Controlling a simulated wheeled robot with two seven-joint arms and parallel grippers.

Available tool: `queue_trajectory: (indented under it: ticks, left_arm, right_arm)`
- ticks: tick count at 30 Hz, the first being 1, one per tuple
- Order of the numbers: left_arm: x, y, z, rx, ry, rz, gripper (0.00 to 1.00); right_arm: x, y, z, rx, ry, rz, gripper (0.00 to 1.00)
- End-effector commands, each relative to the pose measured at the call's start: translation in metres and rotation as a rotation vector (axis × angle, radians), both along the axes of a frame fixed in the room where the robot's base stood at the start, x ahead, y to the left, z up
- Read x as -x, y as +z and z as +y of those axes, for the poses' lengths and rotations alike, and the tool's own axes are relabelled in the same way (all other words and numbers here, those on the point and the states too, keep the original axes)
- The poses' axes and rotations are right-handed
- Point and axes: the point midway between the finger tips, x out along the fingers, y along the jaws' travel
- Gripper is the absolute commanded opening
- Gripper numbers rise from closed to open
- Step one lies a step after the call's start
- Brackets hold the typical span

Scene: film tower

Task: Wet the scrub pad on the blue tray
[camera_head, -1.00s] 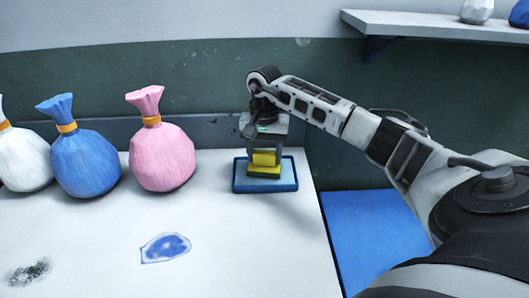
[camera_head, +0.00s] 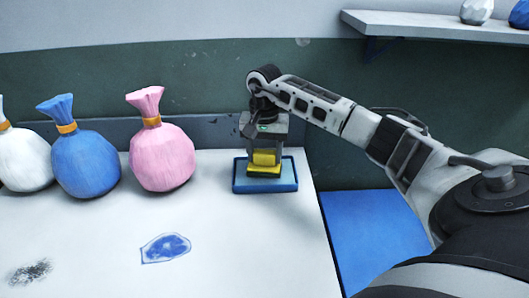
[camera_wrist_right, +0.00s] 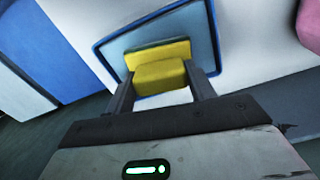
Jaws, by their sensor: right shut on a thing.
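The yellow scrub pad (camera_head: 264,171) is at the blue tray (camera_head: 265,188), on the right part of the white table. It has a flat base and a raised block on top. My right gripper (camera_head: 265,157) points down over the tray and is shut on the pad's raised block. The right wrist view shows the yellow block (camera_wrist_right: 160,75) between the two fingers, with the flat yellow part behind it and the tray's blue rim (camera_wrist_right: 217,35) around. The pad appears to rest on the tray; the fingers hide part of it. My left gripper is not in view.
Pink (camera_head: 162,157), blue (camera_head: 85,160) and white (camera_head: 22,158) tied bags stand left of the tray. A blue stain (camera_head: 166,248) and a dark smudge (camera_head: 30,271) mark the table's front. A wall shelf (camera_head: 430,24) is upper right. The table's middle is clear.

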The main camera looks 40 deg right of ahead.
Motion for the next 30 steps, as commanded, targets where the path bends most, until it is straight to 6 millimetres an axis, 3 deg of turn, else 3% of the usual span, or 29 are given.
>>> queue_trajectory:
  ticks: [21,30]
  left_arm:
    - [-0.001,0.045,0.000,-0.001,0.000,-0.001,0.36]
    - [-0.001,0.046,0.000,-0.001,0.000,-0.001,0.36]
  right_arm:
    - [0.000,0.063,-0.001,0.001,0.000,-0.002,0.36]
    - [0.000,0.064,0.000,0.001,0.000,-0.002,0.36]
